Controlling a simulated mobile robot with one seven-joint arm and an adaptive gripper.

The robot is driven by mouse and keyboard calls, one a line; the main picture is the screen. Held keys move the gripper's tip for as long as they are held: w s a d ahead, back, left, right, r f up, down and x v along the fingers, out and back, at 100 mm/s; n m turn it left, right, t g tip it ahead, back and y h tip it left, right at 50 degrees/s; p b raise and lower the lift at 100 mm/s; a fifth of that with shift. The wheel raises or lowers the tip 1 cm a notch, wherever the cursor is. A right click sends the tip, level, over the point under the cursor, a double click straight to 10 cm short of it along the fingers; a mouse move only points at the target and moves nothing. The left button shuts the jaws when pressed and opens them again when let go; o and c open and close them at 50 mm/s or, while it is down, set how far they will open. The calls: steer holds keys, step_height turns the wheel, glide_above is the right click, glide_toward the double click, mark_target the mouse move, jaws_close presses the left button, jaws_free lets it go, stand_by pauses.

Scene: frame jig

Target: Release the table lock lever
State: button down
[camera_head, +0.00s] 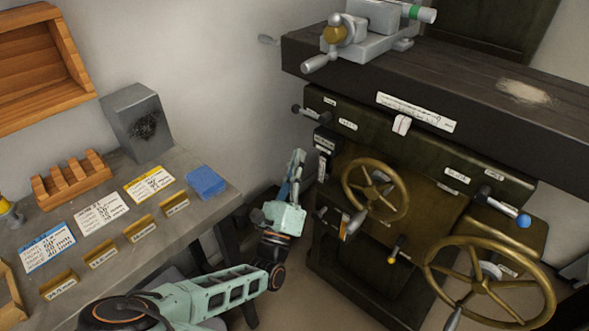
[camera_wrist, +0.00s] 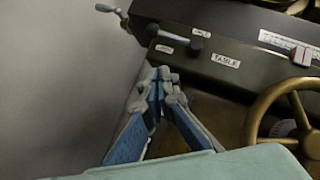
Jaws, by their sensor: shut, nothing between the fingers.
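The lever beside the TABLE label is a short rod with a dark knob (camera_head: 297,109) at its left end, at the left end of the machine's green front panel. In the wrist view the lever (camera_wrist: 178,38) shows above my fingertips, pointing left from its hub. The TABLE label (camera_wrist: 225,61) is right of and below the hub. My gripper (camera_head: 297,158) is shut and empty, pointing up, below the lever in the head view. In the wrist view my gripper's fingertips (camera_wrist: 161,80) meet just below the lever, with a visible gap. Nothing hides the lever.
A brass handwheel (camera_head: 376,190) stands right of my gripper, and a larger handwheel (camera_head: 489,283) is at lower right. The dark table top (camera_head: 450,85) overhangs the panel and carries a vise (camera_head: 365,40). A grey bench (camera_head: 190,228) lies left. Open space separates bench and machine.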

mark_target(298, 110)
steer(key=w+r, duration=0.5)
steer(key=shift+w+a+r, duration=0.2)
steer(key=shift+w+r, duration=0.1)
steer(key=shift+r, duration=0.1)
steer(key=shift+h, duration=0.3)
steer(key=r+m+h, duration=0.1)
steer(key=m, duration=0.1)
steer(key=m+h+p, duration=0.1)
steer(key=m, duration=0.1)
steer(key=r+m+h, duration=0.1)
steer(key=h, duration=0.1)
steer(key=shift+w+a+r+m+p, duration=0.25)
steer(key=shift+a+r+m+p, duration=0.05)
steer(key=shift+a+m+p, duration=0.1)
steer(key=shift+f, duration=0.1)
